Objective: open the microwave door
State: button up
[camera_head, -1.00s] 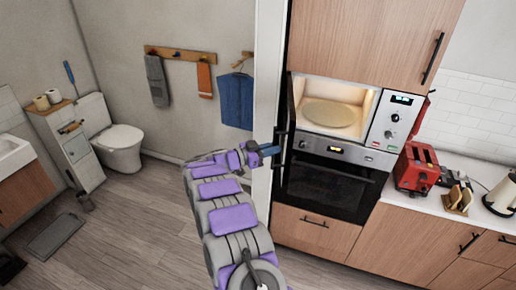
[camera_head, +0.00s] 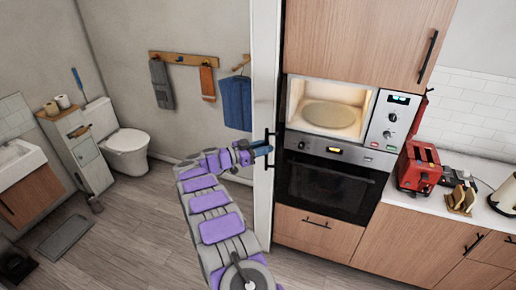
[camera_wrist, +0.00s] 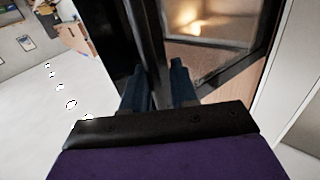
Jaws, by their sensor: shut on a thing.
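The microwave (camera_head: 390,120) is built into a tall wood cabinet, and its lit cavity with a round glass turntable (camera_head: 328,114) is exposed. Its door stands swung out to the left, close to edge-on in the head view. In the wrist view, the door's dark-framed glass (camera_wrist: 215,45) fills the upper right, with warm light showing through. My gripper (camera_head: 265,150) is at the door's black upright handle (camera_head: 268,162), left of the cavity. In the wrist view, the blue fingers of my gripper (camera_wrist: 160,85) are shut around the handle bar (camera_wrist: 151,35).
An oven (camera_head: 325,185) sits directly below the microwave. A white upright panel (camera_head: 263,80) stands just left of the cabinet. A red toaster (camera_head: 417,168) is on the counter at right. The floor (camera_head: 120,235) to the left is open.

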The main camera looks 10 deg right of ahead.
jog(key=shift+o, duration=0.6)
jog(key=shift+w+a+f, duration=0.1)
jog(key=shift+w+f, duration=0.05)
jog(key=shift+w, duration=0.25)
jog(key=shift+o, duration=0.6)
jog(key=shift+w+a, duration=0.15)
jog(key=shift+a, duration=0.2)
jog(key=w+b+v, duration=0.1)
jog(key=b+v, duration=0.1)
jog(key=v, duration=1.6)
jog(key=shift+w+f, duration=0.15)
jog(key=shift+f, duration=0.2)
